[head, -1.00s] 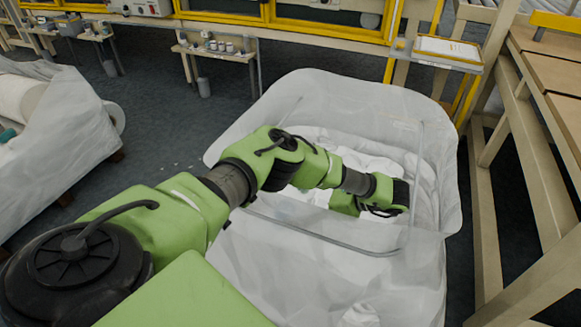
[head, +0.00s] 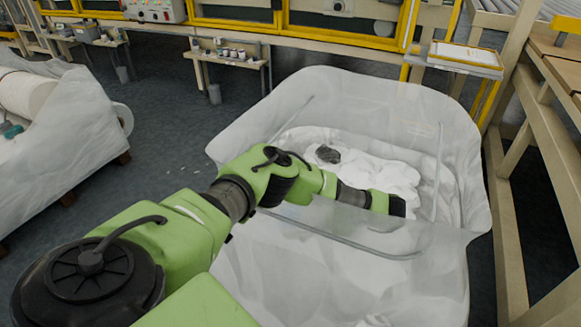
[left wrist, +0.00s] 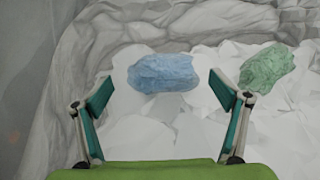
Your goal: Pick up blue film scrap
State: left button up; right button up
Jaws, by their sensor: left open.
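The blue film scrap (left wrist: 163,73) is a crumpled light-blue lump on white wadding, ahead of my left gripper in the left wrist view. My left gripper (left wrist: 160,88) is open, its two teal fingers spread wide to either side of the scrap's near edge, with nothing held. In the head view my left arm reaches into the white-lined bin (head: 235,140), and its fingers are hidden behind the lining. The blue scrap cannot be made out in the head view. My right gripper is not in view.
A green crumpled scrap (left wrist: 267,68) lies right of the blue one. A dark grey lump (head: 327,154) lies on the wadding in the bin. Grey film walls rise around the wadding. A wooden frame (head: 508,215) stands close to the bin's right.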

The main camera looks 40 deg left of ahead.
aim_at(290, 214)
pick_arm(q)
jog(key=b+x, duration=0.1)
jog(key=x, duration=0.2)
jog(key=shift+w, duration=0.15)
jog(key=shift+a+f, duration=0.15)
jog(key=shift+a, duration=0.25)
jog(key=c, duration=1.1)
jog(key=shift+c, duration=0.2)
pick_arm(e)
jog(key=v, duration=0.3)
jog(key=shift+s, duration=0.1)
